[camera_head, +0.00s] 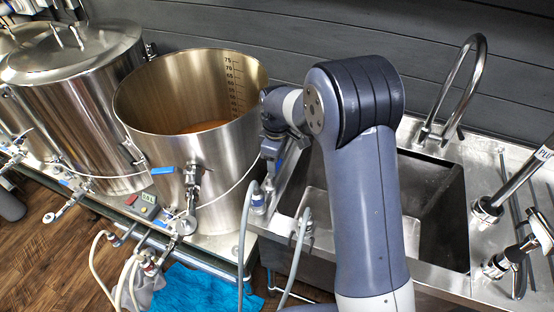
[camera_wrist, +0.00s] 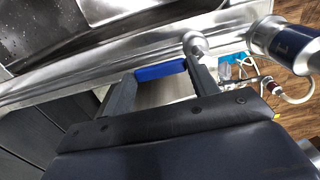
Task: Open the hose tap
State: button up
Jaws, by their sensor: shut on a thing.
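The hose tap's blue lever handle (camera_wrist: 160,72) lies between the two fingers of my gripper (camera_wrist: 161,76) in the wrist view, with a finger at each end of it. My gripper is shut on this handle. A round metal knob (camera_wrist: 195,43) sits beside the right finger. In the head view my gripper (camera_head: 272,148) is at the sink's left edge, and my wrist and arm hide most of the tap. A hose fitting with a blue band (camera_head: 258,203) hangs just below it; a blue-banded fitting (camera_wrist: 290,42) also shows at the wrist view's right.
A large open steel kettle (camera_head: 205,165) with amber liquid stands left of my gripper. The steel sink (camera_head: 440,200) with its curved faucet (camera_head: 470,80) is to the right. Pale hoses (camera_head: 243,235) hang down in front. A blue cloth (camera_head: 200,290) lies below.

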jog(key=o, duration=1.4)
jog(key=shift+r, duration=0.1)
notch_tip(320, 180, up, 11)
jog(key=b, duration=0.1)
notch_tip(320, 180, down, 11)
jog(key=shift+f+p, duration=0.1)
jog(key=shift+p, duration=0.4)
